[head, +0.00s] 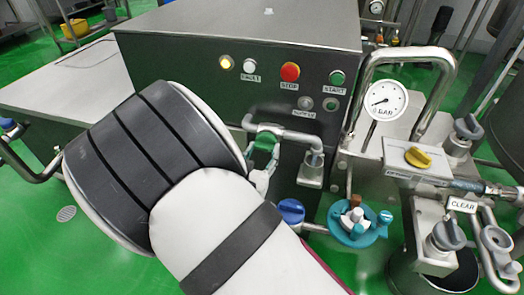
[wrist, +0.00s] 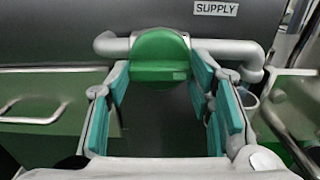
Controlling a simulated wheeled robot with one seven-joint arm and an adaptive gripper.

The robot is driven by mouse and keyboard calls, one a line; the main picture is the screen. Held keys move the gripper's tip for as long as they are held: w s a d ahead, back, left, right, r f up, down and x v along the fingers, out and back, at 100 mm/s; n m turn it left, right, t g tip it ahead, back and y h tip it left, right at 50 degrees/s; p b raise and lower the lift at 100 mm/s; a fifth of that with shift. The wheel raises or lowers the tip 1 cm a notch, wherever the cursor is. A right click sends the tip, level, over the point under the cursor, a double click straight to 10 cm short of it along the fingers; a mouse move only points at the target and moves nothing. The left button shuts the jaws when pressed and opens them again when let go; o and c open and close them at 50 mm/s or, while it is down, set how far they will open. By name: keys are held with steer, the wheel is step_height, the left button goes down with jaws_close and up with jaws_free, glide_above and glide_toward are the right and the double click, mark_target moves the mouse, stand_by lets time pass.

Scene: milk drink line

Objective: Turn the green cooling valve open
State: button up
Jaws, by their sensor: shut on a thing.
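The green cooling valve (wrist: 160,48) is a round green knob with a raised bar across it, on a grey horizontal pipe (wrist: 222,46). In the wrist view it sits between the teal pads of my gripper (wrist: 160,72), which is shut on its two sides. The bar lies level across the wrist picture. In the head view the green valve (head: 265,141) shows just past my arm, on the pipe at the front of the dark machine. My arm hides most of my gripper there.
A blue knob (head: 291,211) and a teal round fitting (head: 352,224) stand right of my arm. A pressure gauge (head: 383,100), a yellow knob (head: 418,157) and grey knobs crowd the right. The machine's panel (head: 290,80) has a red stop button. A "SUPPLY" label (wrist: 215,9) is above the pipe.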

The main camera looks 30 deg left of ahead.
stand_by(0.4)
steer(key=o, duration=1.2)
steer(key=shift+c, duration=0.2)
steer(key=shift+s, duration=0.1)
steer(key=v, duration=1.1)
steer(key=shift+s, duration=0.4)
steer(key=shift+f, duration=0.1)
